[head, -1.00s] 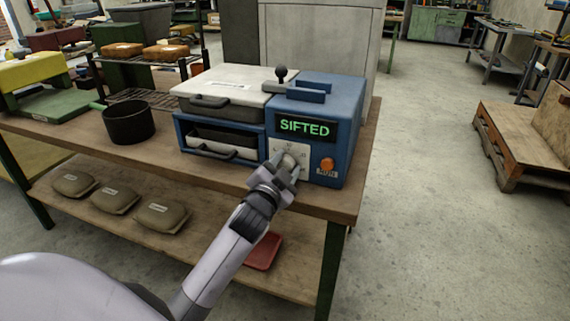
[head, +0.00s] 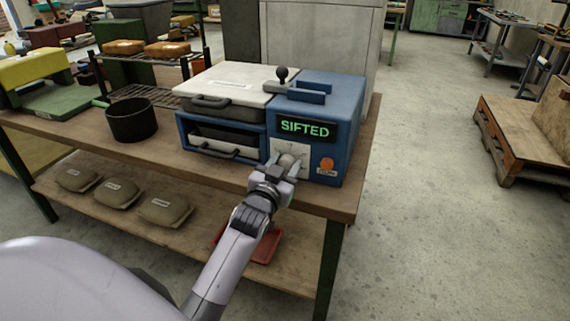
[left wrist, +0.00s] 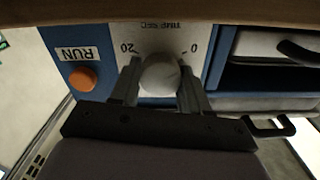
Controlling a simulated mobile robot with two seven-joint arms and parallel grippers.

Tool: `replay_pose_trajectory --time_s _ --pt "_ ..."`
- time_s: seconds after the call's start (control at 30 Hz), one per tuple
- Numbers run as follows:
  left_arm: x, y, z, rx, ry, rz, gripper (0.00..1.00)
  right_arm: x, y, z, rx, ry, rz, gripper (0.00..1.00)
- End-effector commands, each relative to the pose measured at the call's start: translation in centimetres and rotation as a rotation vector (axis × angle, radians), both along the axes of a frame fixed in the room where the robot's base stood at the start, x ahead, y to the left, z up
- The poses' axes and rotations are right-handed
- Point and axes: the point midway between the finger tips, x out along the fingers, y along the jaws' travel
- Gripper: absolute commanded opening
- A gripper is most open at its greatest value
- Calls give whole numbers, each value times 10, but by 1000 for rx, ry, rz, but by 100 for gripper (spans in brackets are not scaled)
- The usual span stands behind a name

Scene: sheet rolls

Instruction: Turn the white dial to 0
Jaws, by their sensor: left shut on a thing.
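The white dial (left wrist: 160,75) is a round knob on a white plate on the front of a blue machine (head: 345,120). It also shows in the head view (head: 287,161). The plate is marked 0 and 20 on either side of the dial, upside down in the left wrist view. I cannot clearly tell where the dial points. My left gripper (head: 284,168) is at the plate, its fingers on both sides of the dial and shut on it, as the left wrist view shows (left wrist: 160,88). My right gripper is not in view.
A green display (head: 305,129) reads SIFTED, and an orange RUN button (head: 327,164) is beside the dial. A drawer (head: 220,143) is left of it. A black pot (head: 132,121) stands on the wooden bench (head: 75,130). A red tray (head: 266,248) is on the lower shelf.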

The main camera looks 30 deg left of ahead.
Motion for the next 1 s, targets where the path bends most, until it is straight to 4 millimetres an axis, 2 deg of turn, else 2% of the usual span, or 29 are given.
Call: replay_pose_trajectory --time_s 0.33,0.37,0.4,0.43,0.77,1.0 --pt "0 -1 2 -3 -7 -1 15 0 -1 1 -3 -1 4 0" --pt "0 -1 2 -3 -7 -1 49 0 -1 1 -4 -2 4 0" --pt "0 -1 2 -3 -7 -1 62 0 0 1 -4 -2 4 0" --pt "0 -1 2 -3 -6 -1 69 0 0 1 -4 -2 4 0" --pt "-2 -1 1 -2 -3 0 69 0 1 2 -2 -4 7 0" --pt "-27 -7 0 -3 -1 -1 69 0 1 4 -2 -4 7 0"
